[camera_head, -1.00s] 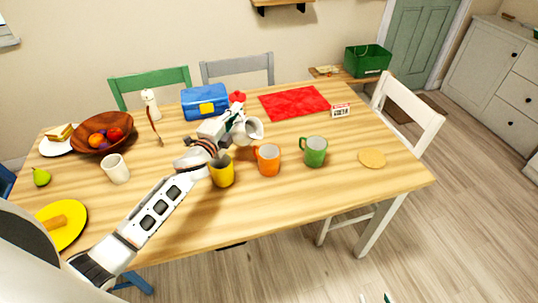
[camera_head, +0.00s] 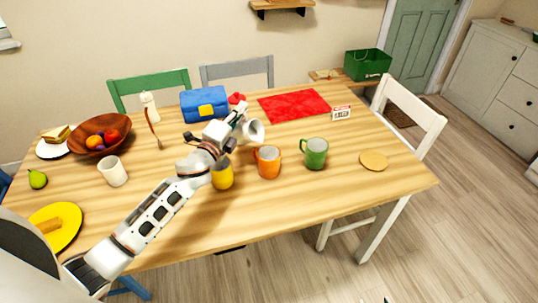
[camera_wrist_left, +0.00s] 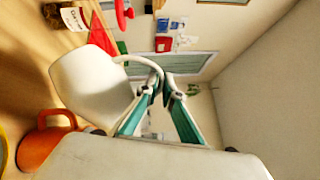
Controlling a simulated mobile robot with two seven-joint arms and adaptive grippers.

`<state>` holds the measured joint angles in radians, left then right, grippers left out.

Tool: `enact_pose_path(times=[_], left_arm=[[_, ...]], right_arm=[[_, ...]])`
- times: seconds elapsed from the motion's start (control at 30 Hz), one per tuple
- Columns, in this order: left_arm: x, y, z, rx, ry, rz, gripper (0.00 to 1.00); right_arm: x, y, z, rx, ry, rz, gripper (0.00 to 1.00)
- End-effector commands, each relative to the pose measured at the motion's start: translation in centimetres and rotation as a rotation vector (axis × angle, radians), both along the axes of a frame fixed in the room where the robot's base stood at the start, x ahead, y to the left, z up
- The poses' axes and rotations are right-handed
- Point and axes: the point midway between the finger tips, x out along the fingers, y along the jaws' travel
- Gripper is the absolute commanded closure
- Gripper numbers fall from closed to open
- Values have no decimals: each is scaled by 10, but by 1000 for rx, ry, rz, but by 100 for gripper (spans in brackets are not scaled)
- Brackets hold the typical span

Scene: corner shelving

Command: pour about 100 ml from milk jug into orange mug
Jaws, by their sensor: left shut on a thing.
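The white milk jug (camera_head: 254,131) is held in the air just behind and above the orange mug (camera_head: 268,163), its body tilted. My left gripper (camera_head: 238,117) is shut on the jug's handle. In the left wrist view the jug (camera_wrist_left: 88,84) lies over on its side, with its thin curved handle between the teal fingers (camera_wrist_left: 160,90). The orange mug (camera_wrist_left: 40,143) shows below it at the lower left, apart from the jug. The mug stands upright on the table. No stream of milk is visible, and the inside of the jug is hidden.
A yellow mug (camera_head: 222,176) stands left of the orange mug, partly behind my left arm; a green mug (camera_head: 314,153) stands right of it. A white cup (camera_head: 113,171), fruit bowl (camera_head: 88,134) and blue box (camera_head: 202,103) are farther left. The table's right front is mostly clear.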

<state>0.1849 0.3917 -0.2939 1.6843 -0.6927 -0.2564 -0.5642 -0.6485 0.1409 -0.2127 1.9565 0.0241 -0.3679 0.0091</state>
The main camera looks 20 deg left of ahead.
Motion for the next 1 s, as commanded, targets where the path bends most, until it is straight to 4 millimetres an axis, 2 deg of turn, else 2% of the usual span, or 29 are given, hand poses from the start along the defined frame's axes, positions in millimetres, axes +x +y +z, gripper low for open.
enact_pose_path(times=[0.13,0.57,1.0], left_arm=[[-1,-3,0,34,-14,-1,100],[-1,-4,1,54,-19,0,100],[-2,-7,3,81,-27,0,100]], right_arm=[[0,0,-6,0,0,0,60],[2,0,-2,3,-9,-1,60],[1,0,-6,2,-3,-2,60]])
